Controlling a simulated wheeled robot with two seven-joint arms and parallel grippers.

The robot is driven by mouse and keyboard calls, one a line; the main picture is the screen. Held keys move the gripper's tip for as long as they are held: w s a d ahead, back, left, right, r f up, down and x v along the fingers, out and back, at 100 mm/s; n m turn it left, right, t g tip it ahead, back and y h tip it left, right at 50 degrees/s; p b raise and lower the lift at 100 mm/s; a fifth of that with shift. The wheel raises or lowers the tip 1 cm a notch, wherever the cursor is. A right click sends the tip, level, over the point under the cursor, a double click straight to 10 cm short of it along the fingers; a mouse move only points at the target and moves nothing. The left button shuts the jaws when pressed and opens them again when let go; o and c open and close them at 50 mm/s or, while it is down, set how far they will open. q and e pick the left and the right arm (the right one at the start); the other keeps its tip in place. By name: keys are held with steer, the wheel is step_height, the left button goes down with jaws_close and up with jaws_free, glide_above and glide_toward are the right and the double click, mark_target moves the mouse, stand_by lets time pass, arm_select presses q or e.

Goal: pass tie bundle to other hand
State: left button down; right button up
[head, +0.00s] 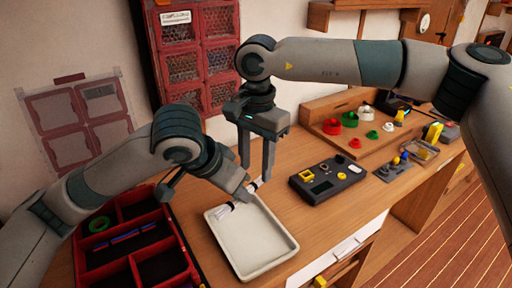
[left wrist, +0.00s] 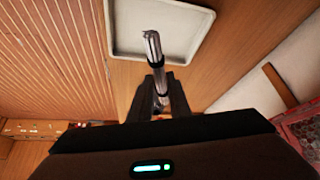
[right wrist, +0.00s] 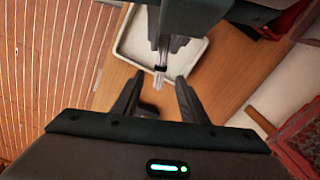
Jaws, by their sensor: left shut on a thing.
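The tie bundle (head: 254,186) is a thin pale bundle with dark bands, held above the back edge of a white tray (head: 262,249). My left gripper (head: 243,194) is shut around its middle, and both ends stick out. In the left wrist view the bundle (left wrist: 153,50) runs out between the closed fingers (left wrist: 157,92). My right gripper (head: 257,178) is open, fingers pointing down at the bundle's far end. In the right wrist view the bundle's end (right wrist: 160,76) shows between the spread fingertips (right wrist: 157,82); I cannot tell how deep it sits between them.
A red compartment box (head: 180,276) with a green ring and coloured sticks stands at the left. A dark device (head: 328,180) with yellow parts lies right of the tray. Behind it a wooden board (head: 335,140) holds several coloured rings. Bare tabletop shows between tray and device.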

mark_target(255, 181)
steer(key=shift+f, duration=2.05)
jaws_close()
arm_select(q)
steer(key=c, duration=1.6)
jaws_free()
steer(key=shift+o, duration=0.2)
steer(key=v, duration=1.2)
steer(key=shift+f, duration=0.1)
